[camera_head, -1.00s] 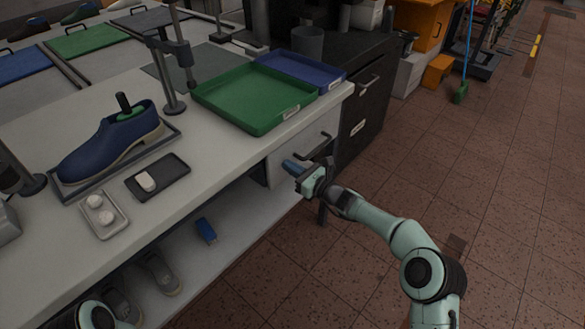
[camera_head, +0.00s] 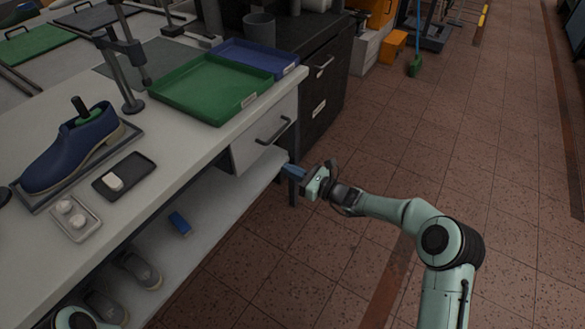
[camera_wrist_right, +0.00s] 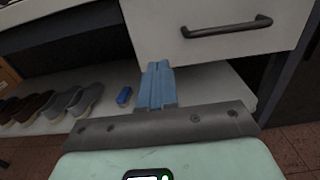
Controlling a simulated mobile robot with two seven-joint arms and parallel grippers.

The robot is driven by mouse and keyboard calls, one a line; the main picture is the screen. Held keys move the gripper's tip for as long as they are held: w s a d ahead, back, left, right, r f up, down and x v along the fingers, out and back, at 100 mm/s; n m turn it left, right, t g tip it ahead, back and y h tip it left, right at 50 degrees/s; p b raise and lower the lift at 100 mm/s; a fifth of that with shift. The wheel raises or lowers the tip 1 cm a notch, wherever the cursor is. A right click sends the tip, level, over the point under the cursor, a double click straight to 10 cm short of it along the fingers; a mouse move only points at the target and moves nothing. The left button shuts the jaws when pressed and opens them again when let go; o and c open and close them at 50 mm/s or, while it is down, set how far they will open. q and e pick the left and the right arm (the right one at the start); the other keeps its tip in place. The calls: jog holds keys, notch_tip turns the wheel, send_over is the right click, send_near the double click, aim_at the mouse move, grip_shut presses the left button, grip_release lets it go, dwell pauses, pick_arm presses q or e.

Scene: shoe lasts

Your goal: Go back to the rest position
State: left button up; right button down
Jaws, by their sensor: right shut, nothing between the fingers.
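My right gripper (camera_head: 291,171) is in front of the white workbench, a little below its drawer (camera_head: 262,130). Its blue fingers are shut together with nothing between them. In the right wrist view the shut fingers (camera_wrist_right: 156,86) point at the space under the drawer front (camera_wrist_right: 215,30), which is closed. The drawer handle is apart from the fingers. Of my left arm only a rounded part shows at the bottom left of the head view; my left gripper is out of view.
A green tray (camera_head: 211,90) and a blue tray (camera_head: 255,58) sit on the bench. A blue shoe (camera_head: 72,150) stands at left. The tiled floor (camera_head: 480,150) at right is clear.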

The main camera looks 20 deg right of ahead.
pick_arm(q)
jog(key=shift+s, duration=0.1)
pick_arm(e)
jog(key=shift+s+d+f, duration=0.1)
jog(key=shift+s+d, duration=0.1)
